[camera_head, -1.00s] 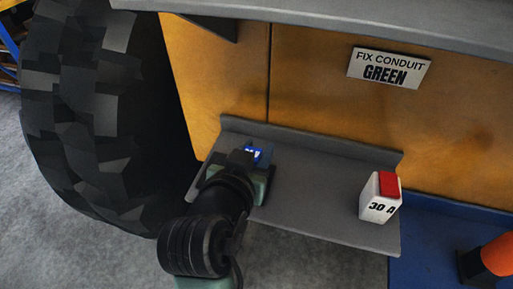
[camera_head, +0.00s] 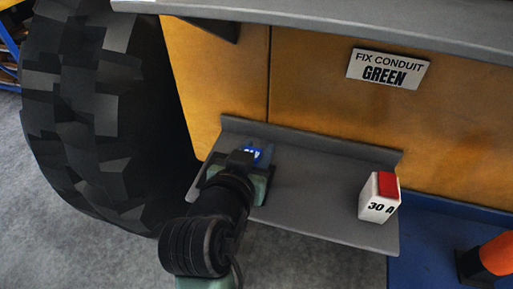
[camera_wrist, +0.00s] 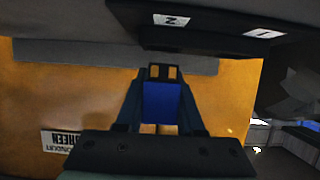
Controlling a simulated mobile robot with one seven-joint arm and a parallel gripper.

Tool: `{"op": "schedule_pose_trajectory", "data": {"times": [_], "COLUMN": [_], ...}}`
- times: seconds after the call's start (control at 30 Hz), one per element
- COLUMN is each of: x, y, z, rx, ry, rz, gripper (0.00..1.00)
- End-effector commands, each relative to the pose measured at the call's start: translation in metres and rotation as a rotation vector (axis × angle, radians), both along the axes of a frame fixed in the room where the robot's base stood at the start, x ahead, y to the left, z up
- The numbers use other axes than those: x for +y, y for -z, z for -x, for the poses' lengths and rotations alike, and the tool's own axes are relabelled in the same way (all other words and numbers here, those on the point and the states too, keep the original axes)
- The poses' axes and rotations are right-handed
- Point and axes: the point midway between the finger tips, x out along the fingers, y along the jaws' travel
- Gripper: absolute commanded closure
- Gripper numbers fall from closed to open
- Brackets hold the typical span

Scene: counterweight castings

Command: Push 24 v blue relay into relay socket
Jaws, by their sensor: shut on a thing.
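The blue relay (camera_wrist: 162,104) is between the dark fingers of my gripper (camera_wrist: 160,112) in the wrist view, with two small tan patches at its far end. My gripper (camera_head: 240,160) is shut on it, over the left part of the grey shelf. In the head view only a small blue patch of the relay (camera_head: 252,153) shows past the fingers. A dark block (camera_wrist: 205,38) with two white marked tags is at the top of the wrist view, apart from the relay; I cannot tell if it is the relay socket. No socket shows clearly in the head view, where my gripper covers that spot.
A white block with a red top (camera_head: 380,198), marked 30 A, stands at the right end of the grey shelf (camera_head: 315,190). A sign (camera_head: 388,69) is on the orange panel behind. A big tyre (camera_head: 95,110) is at the left. The shelf's middle is clear.

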Motion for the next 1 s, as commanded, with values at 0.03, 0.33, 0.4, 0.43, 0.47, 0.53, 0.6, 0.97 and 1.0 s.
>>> {"op": "schedule_pose_trajectory", "data": {"times": [0.03, 0.33, 0.4, 0.43, 0.47, 0.53, 0.6, 0.97, 1.0], "x": [0.0, 0.0, -0.0001, -0.0001, 0.0, 0.0, 0.0, 0.0, 0.0], "y": [-0.0001, -0.0006, -0.0004, -0.0002, -0.0001, 0.0, 0.0, 0.0069, 0.008], "z": [0.0, 0.0, 0.0001, 0.0, 0.0, 0.0, 0.0, 0.0, 0.0001], "rx": [0.0, 0.0, 0.0, 0.0, 0.0, 0.0, 0.0, 0.0, 0.0], "ry": [0.0, 0.0, 0.0, 0.0, 0.0, 0.0, 0.0, 0.0, 0.0], "rz": [0.0, 0.0, 0.0, 0.0, 0.0, 0.0, 0.0, 0.0, 0.0], "gripper": [1.0, 1.0, 1.0, 1.0, 1.0, 1.0, 1.0, 1.0, 1.0]}}
